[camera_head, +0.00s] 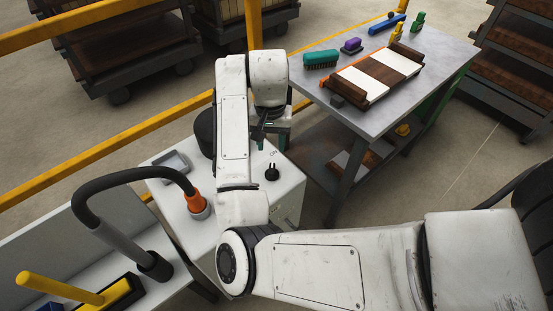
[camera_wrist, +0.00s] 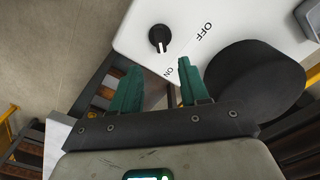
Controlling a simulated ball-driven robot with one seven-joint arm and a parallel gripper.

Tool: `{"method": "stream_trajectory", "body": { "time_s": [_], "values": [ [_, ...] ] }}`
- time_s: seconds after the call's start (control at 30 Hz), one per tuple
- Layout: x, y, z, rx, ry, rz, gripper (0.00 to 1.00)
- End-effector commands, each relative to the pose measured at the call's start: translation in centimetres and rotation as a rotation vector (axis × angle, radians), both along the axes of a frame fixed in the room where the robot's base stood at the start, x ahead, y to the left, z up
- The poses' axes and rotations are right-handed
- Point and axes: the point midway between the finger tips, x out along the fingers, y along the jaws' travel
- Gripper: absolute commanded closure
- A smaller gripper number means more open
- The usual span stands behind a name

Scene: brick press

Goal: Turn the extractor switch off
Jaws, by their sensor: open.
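The extractor switch is a black rotary knob (camera_head: 271,173) on the top of a white cabinet (camera_head: 285,200). In the wrist view the knob (camera_wrist: 159,38) has a white mark on its side nearest my gripper, pointing roughly toward the ON label (camera_wrist: 169,72). The OFF label (camera_wrist: 195,33) is to the knob's right. My gripper (camera_wrist: 158,66) is open and empty, its two teal fingers spread apart. The knob appears just beyond the fingertips, between their lines, not touched. In the head view my gripper is partly hidden by my arm, behind the knob.
A black round drum (camera_wrist: 255,82) stands close to the right finger. A hose with an orange cuff (camera_head: 195,202) and a grey tray (camera_head: 171,161) are on the cabinet. A metal table (camera_head: 375,118) with brushes and a brick mould is behind right. Yellow rails (camera_head: 120,170) run left.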

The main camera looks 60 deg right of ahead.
Motion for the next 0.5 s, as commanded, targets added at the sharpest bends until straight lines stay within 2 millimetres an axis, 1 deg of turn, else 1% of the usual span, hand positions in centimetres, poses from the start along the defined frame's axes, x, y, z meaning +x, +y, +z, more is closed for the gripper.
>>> {"method": "stream_trajectory", "body": {
  "time_s": [0.17,0.4,0.5],
  "values": [
    [-0.1,0.0,-1.8,0.003,0.004,-0.002,0.55],
    [-0.1,0.0,-6.4,0.002,0.005,-0.001,0.55],
    [0.0,0.1,-7.7,0.003,0.003,0.000,0.55]
  ]
}}
